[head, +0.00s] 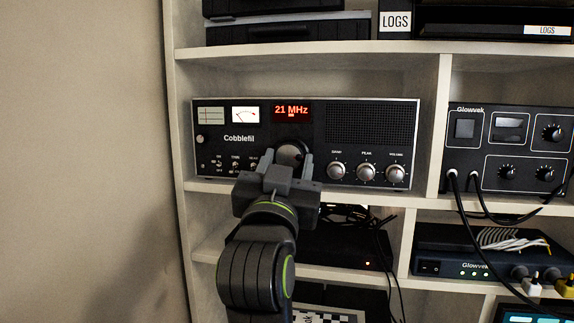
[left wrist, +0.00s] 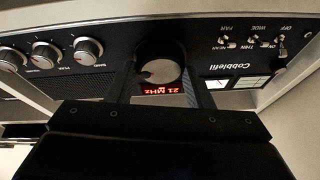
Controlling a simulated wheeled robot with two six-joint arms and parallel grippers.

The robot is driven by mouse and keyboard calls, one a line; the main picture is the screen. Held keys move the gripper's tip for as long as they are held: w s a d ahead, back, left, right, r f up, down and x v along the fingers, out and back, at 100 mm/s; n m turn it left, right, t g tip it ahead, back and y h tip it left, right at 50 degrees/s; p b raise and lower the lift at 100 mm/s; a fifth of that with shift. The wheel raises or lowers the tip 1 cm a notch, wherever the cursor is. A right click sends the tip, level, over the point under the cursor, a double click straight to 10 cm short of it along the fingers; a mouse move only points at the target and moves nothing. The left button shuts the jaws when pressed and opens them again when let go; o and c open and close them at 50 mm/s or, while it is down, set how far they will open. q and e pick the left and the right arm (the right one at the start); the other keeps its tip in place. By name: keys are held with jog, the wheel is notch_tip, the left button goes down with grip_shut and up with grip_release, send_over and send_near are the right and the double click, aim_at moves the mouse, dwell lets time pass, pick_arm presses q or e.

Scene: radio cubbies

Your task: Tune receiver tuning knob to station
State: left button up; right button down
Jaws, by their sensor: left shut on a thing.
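The black Cobblefil receiver (head: 262,128) stands in a cubby of the pale shelf. Its red display (head: 291,111) reads 21 MHz. A needle meter (head: 245,115) is lit to the left of the display. The large round tuning knob (head: 290,154) sits below the display, partly hidden by my left gripper (head: 288,162). In the left wrist view the receiver is upside down, and the tuning knob (left wrist: 158,68) shows between the two fingers. My left gripper is shut on the tuning knob. My right gripper is in neither view.
A Glowvek unit (head: 511,150) with black cables stands in the right cubby. The shelf board (head: 350,196) runs below the receiver.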

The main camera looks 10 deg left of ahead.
pick_arm(q)
jog(key=m+h, duration=0.1)
jog(key=m, duration=0.2)
jog(key=shift+a+h+p, duration=0.15)
jog(key=shift+h+p, duration=0.15)
jog(key=shift+p, duration=0.1)
jog(key=shift+m+h+p, duration=0.3)
jog(key=shift+m+h, duration=0.7)
jog(key=shift+m, duration=1.1)
jog(key=o, duration=1)
jog(key=shift+w+f, duration=0.1)
jog(key=shift+f, duration=0.05)
